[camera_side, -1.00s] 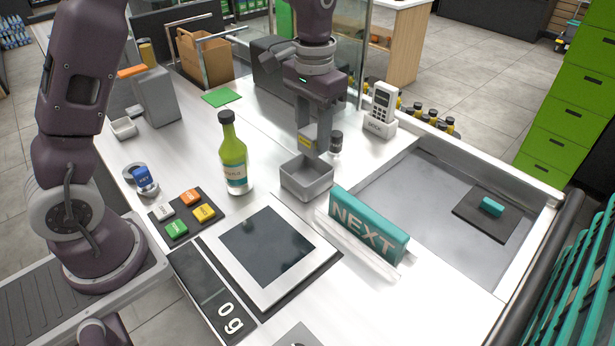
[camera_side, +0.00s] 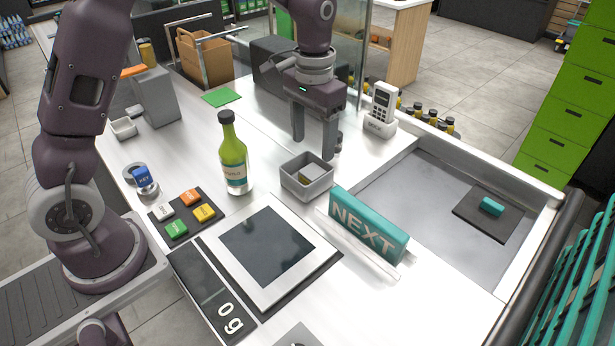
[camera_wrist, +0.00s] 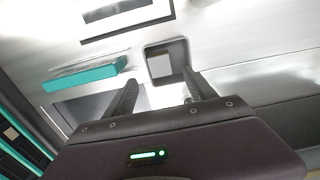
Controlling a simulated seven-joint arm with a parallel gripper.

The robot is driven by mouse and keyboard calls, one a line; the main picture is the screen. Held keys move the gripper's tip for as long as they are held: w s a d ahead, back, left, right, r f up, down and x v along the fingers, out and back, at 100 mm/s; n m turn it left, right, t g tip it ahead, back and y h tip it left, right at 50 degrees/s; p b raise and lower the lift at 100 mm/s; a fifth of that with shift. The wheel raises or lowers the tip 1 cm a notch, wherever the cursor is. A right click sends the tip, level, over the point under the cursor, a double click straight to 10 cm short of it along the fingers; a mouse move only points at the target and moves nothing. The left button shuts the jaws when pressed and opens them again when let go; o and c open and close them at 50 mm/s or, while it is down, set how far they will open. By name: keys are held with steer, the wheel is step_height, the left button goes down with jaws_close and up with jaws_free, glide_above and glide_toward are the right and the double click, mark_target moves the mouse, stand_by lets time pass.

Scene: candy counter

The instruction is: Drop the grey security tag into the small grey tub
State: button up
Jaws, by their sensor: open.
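The small grey tub (camera_side: 306,184) stands on the white counter between the green bottle and the NEXT sign. The grey security tag (camera_side: 311,173) lies inside the tub, seeming to lean on its wall, with a yellowish patch low on it. In the wrist view the tag (camera_wrist: 160,66) shows as a pale square inside the tub (camera_wrist: 181,54). My gripper (camera_side: 314,145) is open and empty, just behind and above the tub, its two fingers well apart. The fingers (camera_wrist: 163,90) also show in the wrist view.
A green bottle (camera_side: 233,160) stands left of the tub. The teal NEXT sign (camera_side: 368,226) is close on its right, and a scale (camera_side: 266,246) lies in front. A card terminal (camera_side: 381,108) and a small dark-capped item, mostly hidden by my finger, are behind.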

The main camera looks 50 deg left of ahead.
step_height(320, 180, up, 6)
steer(key=s+r+t, duration=0.3)
steer(key=s+r, duration=0.5)
steer(key=s, duration=0.5)
steer(key=s+f+t, duration=0.2)
steer(key=s, duration=1)
steer(key=shift+s+d+t, duration=0.15)
steer(key=shift+s+t, duration=0.05)
steer(key=shift+t, duration=0.1)
